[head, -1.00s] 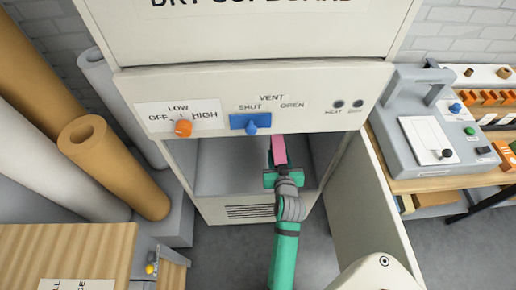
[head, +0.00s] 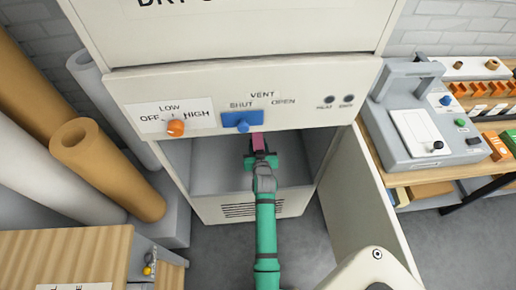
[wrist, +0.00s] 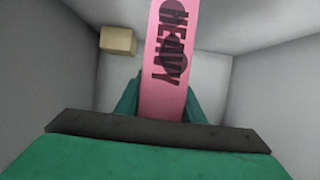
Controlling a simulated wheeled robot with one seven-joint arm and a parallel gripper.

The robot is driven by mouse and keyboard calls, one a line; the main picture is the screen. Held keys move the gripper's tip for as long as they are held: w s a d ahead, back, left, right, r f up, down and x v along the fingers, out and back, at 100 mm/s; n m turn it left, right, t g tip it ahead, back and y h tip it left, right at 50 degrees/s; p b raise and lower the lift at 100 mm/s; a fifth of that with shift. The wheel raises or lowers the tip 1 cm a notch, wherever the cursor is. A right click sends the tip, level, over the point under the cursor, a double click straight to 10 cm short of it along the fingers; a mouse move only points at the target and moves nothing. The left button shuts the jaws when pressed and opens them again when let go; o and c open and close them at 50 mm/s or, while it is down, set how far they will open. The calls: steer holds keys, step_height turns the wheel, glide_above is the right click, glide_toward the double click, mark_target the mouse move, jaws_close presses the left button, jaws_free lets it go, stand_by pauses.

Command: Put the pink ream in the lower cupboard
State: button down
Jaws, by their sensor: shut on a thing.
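The pink ream (head: 258,143) is in my gripper (head: 260,160), at the mouth of the lower cupboard (head: 215,165). In the wrist view the pink ream (wrist: 168,60) stands out ahead of my gripper (wrist: 160,112), with dark lettering on its face. My gripper is shut on it. In the head view the control panel above hides the ream's far end. The cupboard's door (head: 365,200) stands open to the right. In the wrist view the cupboard's pale inner walls (wrist: 260,80) lie on both sides of the ream.
A small tan block (wrist: 117,40) is inside the cupboard, left of the ream. The control panel (head: 300,105) with an orange knob (head: 176,127) and a blue vent slider (head: 242,123) overhangs the opening. Rolls (head: 110,170) stand at left; a bench with a grey machine (head: 425,125) is at right.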

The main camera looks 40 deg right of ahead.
steer(key=shift+f, duration=1.25)
steer(key=c, duration=1.2)
jaws_free()
steer(key=shift+s+f, duration=0.1)
steer(key=shift+f, duration=0.15)
steer(key=shift+r, duration=0.15)
steer(key=v, duration=1.2)
